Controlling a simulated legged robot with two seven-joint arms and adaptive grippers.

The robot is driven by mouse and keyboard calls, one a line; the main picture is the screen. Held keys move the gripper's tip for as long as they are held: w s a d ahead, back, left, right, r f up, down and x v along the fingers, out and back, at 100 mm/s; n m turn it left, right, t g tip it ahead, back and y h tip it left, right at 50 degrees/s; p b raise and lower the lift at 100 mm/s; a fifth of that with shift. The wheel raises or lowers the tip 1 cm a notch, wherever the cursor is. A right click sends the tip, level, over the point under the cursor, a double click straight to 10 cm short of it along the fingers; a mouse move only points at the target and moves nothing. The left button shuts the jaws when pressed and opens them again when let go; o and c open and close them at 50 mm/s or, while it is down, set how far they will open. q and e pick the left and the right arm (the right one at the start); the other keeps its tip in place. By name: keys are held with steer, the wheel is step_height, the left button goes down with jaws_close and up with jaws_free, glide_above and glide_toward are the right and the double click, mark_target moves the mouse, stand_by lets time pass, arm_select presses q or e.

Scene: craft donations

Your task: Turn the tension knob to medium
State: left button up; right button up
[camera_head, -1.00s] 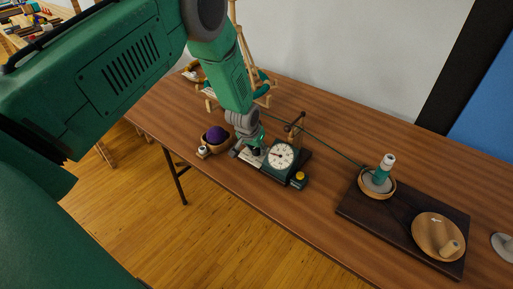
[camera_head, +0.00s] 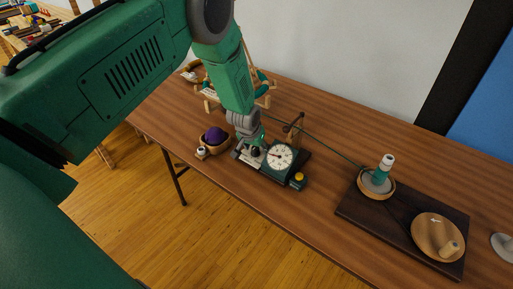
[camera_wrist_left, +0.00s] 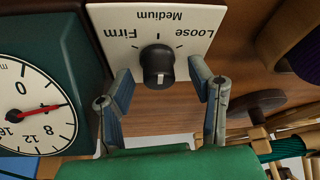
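The black tension knob (camera_wrist_left: 158,66) stands on a white plate (camera_wrist_left: 120,18) marked Loose, Medium and Firm, which reads upside down in the left wrist view. A pale mark shows on the knob's near face; which label the knob is set to I cannot tell. My left gripper (camera_wrist_left: 163,91) is open, with one finger on each side of the knob and visible gaps between. In the head view my left gripper (camera_head: 250,150) is over the plate, left of the white dial (camera_head: 280,156), and hides the knob. My right gripper is not in view.
A bowl with purple yarn (camera_head: 214,137) stands close left of the gripper. A green strand runs right to a spool (camera_head: 382,172) on a dark board (camera_head: 354,209). Bare table lies between.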

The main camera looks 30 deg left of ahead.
arm_select(q)
steer(key=shift+s+r, duration=0.15)
steer(key=shift+r, duration=0.1)
steer(key=v, duration=1.1)
steer(key=shift+r, duration=0.15)
steer(key=s+d+f+m+g+b, duration=0.1)
steer(key=s+d+f+g+b, duration=0.3)
steer(key=s+f, duration=1.1)
steer(key=s+d+f+m, duration=0.1)
steer(key=s+d+f, duration=0.1)
steer(key=s, duration=0.8)
steer(key=s+d+f+b, duration=0.1)
steer(key=s+d, duration=0.1)
steer(key=s, duration=0.8)
steer(key=shift+d+f+m+h, duration=0.25)
steer(key=shift+f+m+h, duration=0.15)
